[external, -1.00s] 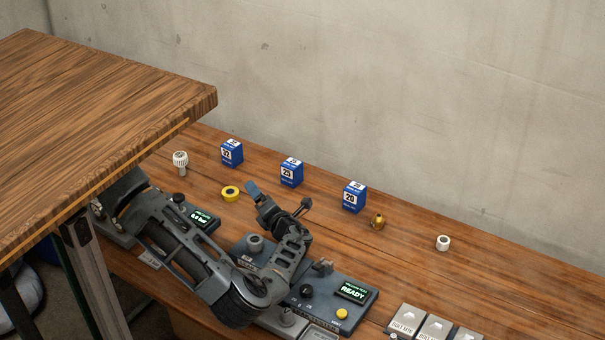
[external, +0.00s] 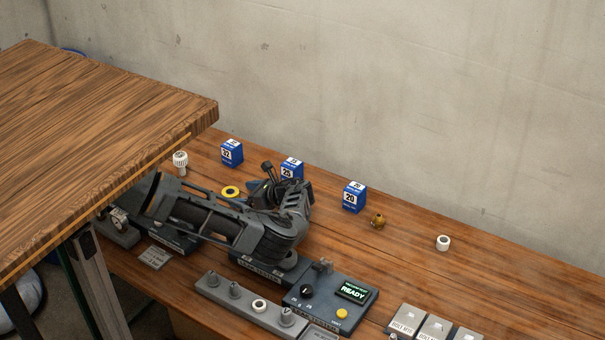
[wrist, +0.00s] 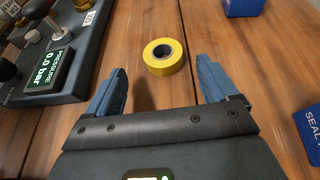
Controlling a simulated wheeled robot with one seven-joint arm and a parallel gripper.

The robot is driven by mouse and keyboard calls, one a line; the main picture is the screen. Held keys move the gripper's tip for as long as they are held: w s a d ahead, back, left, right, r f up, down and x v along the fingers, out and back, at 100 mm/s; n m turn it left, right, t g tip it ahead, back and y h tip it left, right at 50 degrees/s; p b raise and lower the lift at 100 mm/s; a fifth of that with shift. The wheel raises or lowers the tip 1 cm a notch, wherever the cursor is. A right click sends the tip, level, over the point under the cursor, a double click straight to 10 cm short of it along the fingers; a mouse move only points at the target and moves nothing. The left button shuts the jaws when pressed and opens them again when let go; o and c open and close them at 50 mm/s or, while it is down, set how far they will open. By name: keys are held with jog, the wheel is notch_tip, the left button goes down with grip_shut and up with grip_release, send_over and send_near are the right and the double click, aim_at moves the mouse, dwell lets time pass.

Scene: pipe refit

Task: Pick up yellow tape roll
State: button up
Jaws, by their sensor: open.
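The yellow tape roll (external: 230,192) lies flat on the wooden bench in the external view, just left of my gripper. In the wrist view the yellow tape roll (wrist: 165,57) lies ahead of my gripper (wrist: 168,80), roughly centred between the two blue fingers and beyond their tips. My gripper is open and empty. In the external view my gripper (external: 254,186) is low over the bench and partly hidden by my wrist.
A grey pressure gauge box (wrist: 62,50) stands left of the fingers. Blue boxes (external: 231,153) (external: 354,197) stand along the back. A white fitting (external: 180,162) stands behind the roll to the left. A brass fitting (external: 378,221) is to the right. A raised wooden tabletop (external: 90,110) overhangs at left.

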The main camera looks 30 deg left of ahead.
aim_at(230, 191)
jog(key=x, duration=0.1)
jog(key=p+x, duration=0.1)
jog(key=x, duration=0.2)
jog(key=shift+w+a+r+p, duration=0.15)
jog(key=shift+w+a+p, duration=0.05)
jog(key=shift+a+p, duration=0.2)
jog(key=c, duration=1.1)
jog(key=shift+c, duration=0.2)
